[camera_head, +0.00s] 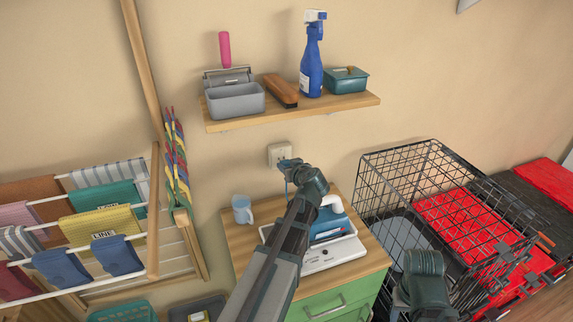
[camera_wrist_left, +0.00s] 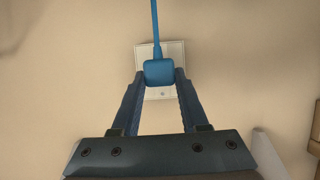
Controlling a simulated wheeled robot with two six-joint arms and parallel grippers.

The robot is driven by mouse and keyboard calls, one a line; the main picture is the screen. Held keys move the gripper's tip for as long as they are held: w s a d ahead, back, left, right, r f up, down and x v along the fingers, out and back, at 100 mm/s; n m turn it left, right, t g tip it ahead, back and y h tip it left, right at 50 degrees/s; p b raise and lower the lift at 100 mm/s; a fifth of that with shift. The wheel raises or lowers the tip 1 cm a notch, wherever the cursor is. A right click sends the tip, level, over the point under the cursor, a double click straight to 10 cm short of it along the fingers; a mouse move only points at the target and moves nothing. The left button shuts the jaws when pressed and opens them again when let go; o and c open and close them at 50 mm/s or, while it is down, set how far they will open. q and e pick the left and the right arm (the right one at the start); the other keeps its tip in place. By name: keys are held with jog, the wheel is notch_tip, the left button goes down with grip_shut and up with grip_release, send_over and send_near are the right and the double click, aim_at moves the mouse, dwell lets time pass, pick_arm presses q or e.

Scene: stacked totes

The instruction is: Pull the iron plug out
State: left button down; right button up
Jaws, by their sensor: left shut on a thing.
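The blue iron plug (camera_wrist_left: 158,73) sits in front of the pale wall outlet (camera_wrist_left: 173,52), with its blue cord running up out of the left wrist view. My left gripper (camera_wrist_left: 160,80) is shut on the plug, one finger on each side. In the head view the outlet (camera_head: 279,150) is on the wall below the shelf, and my left gripper (camera_head: 289,164) reaches up to it. I cannot tell whether the prongs are in the outlet. The blue and white iron (camera_head: 329,222) stands on the cabinet, partly behind my left arm. My right gripper (camera_head: 426,272) is at the lower right, its fingers unclear.
A shelf (camera_head: 352,100) with a spray bottle (camera_head: 312,62) and other items is above the outlet. A cup (camera_head: 242,209) stands on the cabinet top (camera_head: 236,244). A drying rack (camera_head: 153,210) is left; a wire crate (camera_head: 390,160) is right.

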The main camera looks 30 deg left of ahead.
pick_arm(q)
jog(key=shift+s+d, duration=0.25)
jog(key=shift+d, duration=0.05)
jog(key=s+d, duration=0.2)
jog(key=d, duration=0.1)
jog(key=shift+s, duration=0.3)
dwell(0.4)
jog(key=shift+d, duration=0.1)
